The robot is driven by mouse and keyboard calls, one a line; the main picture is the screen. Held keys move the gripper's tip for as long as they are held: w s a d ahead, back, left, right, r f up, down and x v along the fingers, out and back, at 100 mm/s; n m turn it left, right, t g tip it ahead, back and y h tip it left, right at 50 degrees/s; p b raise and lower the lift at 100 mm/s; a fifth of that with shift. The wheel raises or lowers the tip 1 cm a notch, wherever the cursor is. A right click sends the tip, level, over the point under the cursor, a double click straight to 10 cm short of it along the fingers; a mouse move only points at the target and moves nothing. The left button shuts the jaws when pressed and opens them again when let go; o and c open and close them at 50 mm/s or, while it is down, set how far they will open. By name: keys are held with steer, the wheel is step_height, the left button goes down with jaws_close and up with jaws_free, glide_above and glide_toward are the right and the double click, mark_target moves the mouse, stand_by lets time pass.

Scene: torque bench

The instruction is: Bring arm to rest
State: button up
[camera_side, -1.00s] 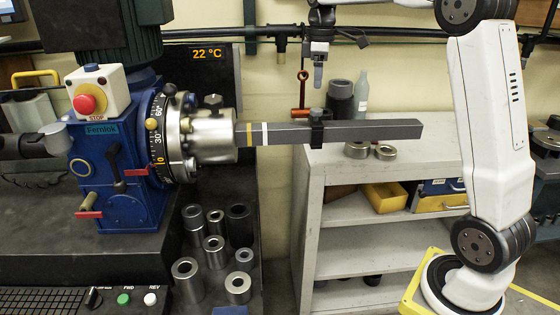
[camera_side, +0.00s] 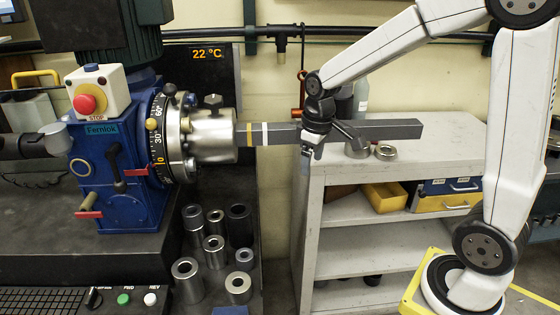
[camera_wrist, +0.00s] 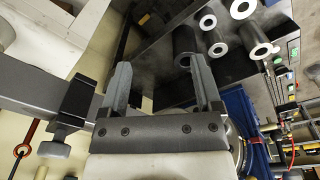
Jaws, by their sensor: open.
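My gripper (camera_side: 306,163) points down in front of the long grey bar (camera_side: 385,129) in the side view. It covers the bar's middle, including the black clamp there. In the wrist view, my gripper (camera_wrist: 163,75) has its two fingers spread with nothing between them. The bar (camera_wrist: 35,86) and its black clamp (camera_wrist: 76,98) lie to the left of the fingers, outside the gap. I cannot tell how far the left finger is from the clamp. My arm reaches in from the right, bent at the elbow.
The bar sticks out from the metal chuck (camera_side: 212,136) of the blue machine (camera_side: 120,190). Several metal sleeves (camera_side: 213,248) stand below it on the dark bench. A grey shelf (camera_side: 450,145) with a ring (camera_side: 385,152) and yellow bins (camera_side: 385,197) stands behind the bar.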

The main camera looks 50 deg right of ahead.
steer(key=s+a+f+m+t, duration=0.1)
steer(key=s+a+f, duration=0.5)
steer(key=s+f, duration=0.2)
steer(key=shift+s+a+m+t, duration=0.2)
steer(key=shift+a+m+t, duration=0.1)
steer(key=shift+m, duration=0.1)
